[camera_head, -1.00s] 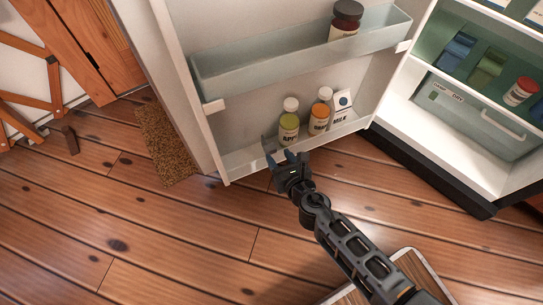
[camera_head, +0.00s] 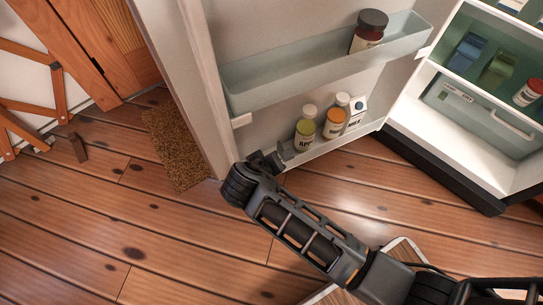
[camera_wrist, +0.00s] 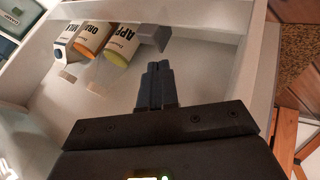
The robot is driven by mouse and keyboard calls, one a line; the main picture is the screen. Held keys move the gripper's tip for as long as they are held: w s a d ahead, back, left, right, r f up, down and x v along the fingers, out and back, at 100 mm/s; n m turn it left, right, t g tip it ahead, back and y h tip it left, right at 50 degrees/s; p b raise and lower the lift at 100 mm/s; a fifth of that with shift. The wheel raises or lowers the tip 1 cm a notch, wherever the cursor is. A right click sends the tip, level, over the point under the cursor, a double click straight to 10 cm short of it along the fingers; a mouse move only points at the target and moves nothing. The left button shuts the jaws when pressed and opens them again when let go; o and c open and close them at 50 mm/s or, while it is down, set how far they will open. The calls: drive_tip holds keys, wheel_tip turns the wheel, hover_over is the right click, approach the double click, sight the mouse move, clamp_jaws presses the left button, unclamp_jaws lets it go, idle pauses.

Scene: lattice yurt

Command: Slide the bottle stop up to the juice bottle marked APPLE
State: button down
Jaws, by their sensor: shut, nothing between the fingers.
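The juice bottle marked APPLE (camera_head: 305,132), yellow-green with a white cap, stands in the lower door bin of the open fridge. The wrist view shows its label (camera_wrist: 121,44) too. The bottle stop (camera_wrist: 153,37), a small grey block, is right beside this bottle in the wrist view; I cannot tell whether they touch. In the head view the stop (camera_head: 287,150) is partly hidden by my arm. My gripper (camera_wrist: 159,68) is shut and empty, its fingertips close to the stop. In the head view my wrist hides most of it.
An orange juice bottle (camera_head: 333,124) and a milk carton (camera_head: 355,112) stand on the APPLE bottle's far side. The upper door bin (camera_head: 300,68) holds a dark-lidded jar (camera_head: 368,32). The fridge interior (camera_head: 450,125) is at right, a brown mat (camera_head: 178,145) at left.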

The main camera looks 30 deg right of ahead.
sight(292, 155)
drive_tip(key=w+d+f+m+b, duration=0.1)
drive_tip(key=w+d+f+b, duration=0.2)
drive_tip(key=f, duration=0.4)
drive_tip(key=shift+d+f+g+b, duration=0.3)
drive_tip(key=shift+d+f+b, duration=0.15)
drive_tip(key=shift+b, duration=0.15)
drive_tip(key=shift+d+r, duration=0.1)
drive_tip(key=d, duration=0.2)
drive_tip(key=d+p, duration=0.1)
drive_tip(key=d, duration=0.1)
drive_tip(key=shift+s+m, duration=0.2)
drive_tip(key=shift+m, duration=0.1)
drive_tip(key=shift+d, duration=0.3)
drive_tip(key=shift+p, duration=0.3)
